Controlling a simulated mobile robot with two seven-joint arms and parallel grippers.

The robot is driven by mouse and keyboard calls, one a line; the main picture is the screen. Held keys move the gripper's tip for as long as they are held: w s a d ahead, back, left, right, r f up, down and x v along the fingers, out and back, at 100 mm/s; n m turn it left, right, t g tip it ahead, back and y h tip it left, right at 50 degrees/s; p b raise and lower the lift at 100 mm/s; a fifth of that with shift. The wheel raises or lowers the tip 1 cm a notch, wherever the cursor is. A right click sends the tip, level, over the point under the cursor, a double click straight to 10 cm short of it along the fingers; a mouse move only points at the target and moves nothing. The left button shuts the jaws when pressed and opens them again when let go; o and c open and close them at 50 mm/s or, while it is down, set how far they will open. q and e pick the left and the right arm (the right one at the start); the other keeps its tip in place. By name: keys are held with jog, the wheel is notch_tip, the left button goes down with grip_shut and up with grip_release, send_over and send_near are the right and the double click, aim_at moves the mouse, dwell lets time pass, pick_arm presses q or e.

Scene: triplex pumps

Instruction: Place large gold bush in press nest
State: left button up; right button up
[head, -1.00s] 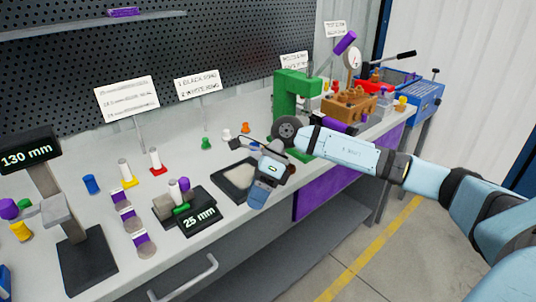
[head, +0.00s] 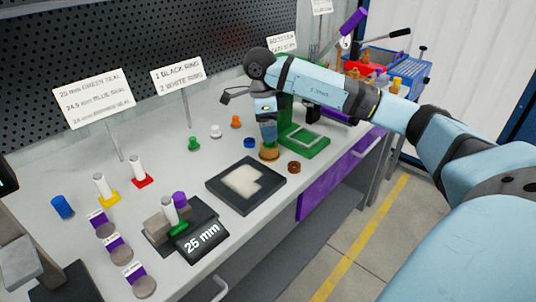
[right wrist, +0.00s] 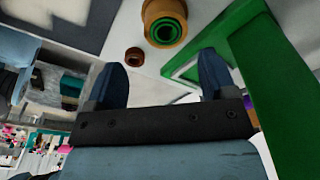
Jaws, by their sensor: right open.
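The large gold bush (head: 269,152) stands on the bench just left of the green press (head: 293,116), partly covered by my gripper. In the right wrist view the gold bush (right wrist: 165,24) shows its open end with green inside. My right gripper (head: 268,141) points down at the bush. In the right wrist view my right gripper (right wrist: 161,58) has its fingers spread, with the bush beyond the tips and nothing held. The press base has a pale square recess (head: 308,139), which looks empty. My left gripper is out of view.
A brown ring (head: 294,167) and a blue ring (head: 249,142) lie near the bush. A black tray with a pale insert (head: 217,190) is to the left. A 25 mm gauge (head: 198,237) stands further left. My right arm hides part of the press.

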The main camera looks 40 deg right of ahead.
aim_at(269, 144)
notch_tip(269, 144, down, 3)
jog(key=shift+s+d+r, duration=0.1)
jog(key=shift+r, duration=0.1)
jog(key=f, duration=0.1)
jog(key=f+b, duration=0.1)
jog(key=f, duration=0.3)
jog(key=shift+w+d+f+b, duration=0.15)
jog(key=shift+w+d+b, duration=0.15)
jog(key=c, duration=1.2)
jog(key=shift+o, duration=0.2)
notch_tip(269, 144, up, 20)
jog(key=p, duration=0.5)
